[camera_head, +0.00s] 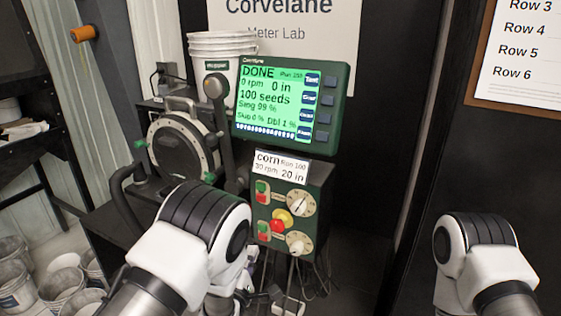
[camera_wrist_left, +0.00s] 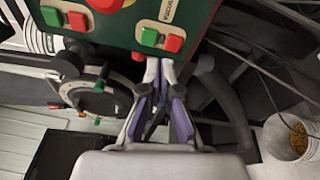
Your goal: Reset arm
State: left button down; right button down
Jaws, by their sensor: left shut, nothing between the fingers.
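My left gripper (camera_wrist_left: 160,70) shows in the left wrist view with its fingers together and nothing between them. Its tips are close to the edge of the green control box (camera_wrist_left: 105,22), near a green and red button pair (camera_wrist_left: 160,37); I cannot tell whether they touch. In the head view my left arm (camera_head: 195,240) reaches up from the bottom, in front of the seed meter, and mostly hides that gripper. My right arm (camera_head: 475,250) is bent at the lower right; its gripper is out of view.
The control box (camera_head: 290,200) has knobs and buttons, under a green screen (camera_head: 285,100) reading DONE and 100 seeds. The round seed meter (camera_head: 180,150) stands left of it. White buckets (camera_head: 65,285) stand at lower left. Cables hang below the box.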

pick_arm(q)
jog(key=s+a+f+g+y, duration=0.3)
jog(key=s+a+f+g, duration=0.2)
jog(key=s+a+f, duration=0.6)
jog(key=s+a+f+m+g, duration=0.1)
jog(key=s+f+m+g, duration=0.2)
jog(key=s+m, duration=0.3)
jog(key=s+a+f+m+g, duration=0.2)
jog(key=s+f+m+g, duration=0.2)
jog(key=s, duration=0.8)
jog(key=s+a+f+m+g, duration=0.1)
jog(key=s+f+m+g, duration=0.3)
jog(key=s, duration=0.5)
jog(key=m+g, duration=0.2)
jog(key=m, duration=0.1)
jog(key=shift+s+a+f+m, duration=0.15)
jog(key=shift+s+m, duration=0.05)
jog(key=shift+m, duration=0.2)
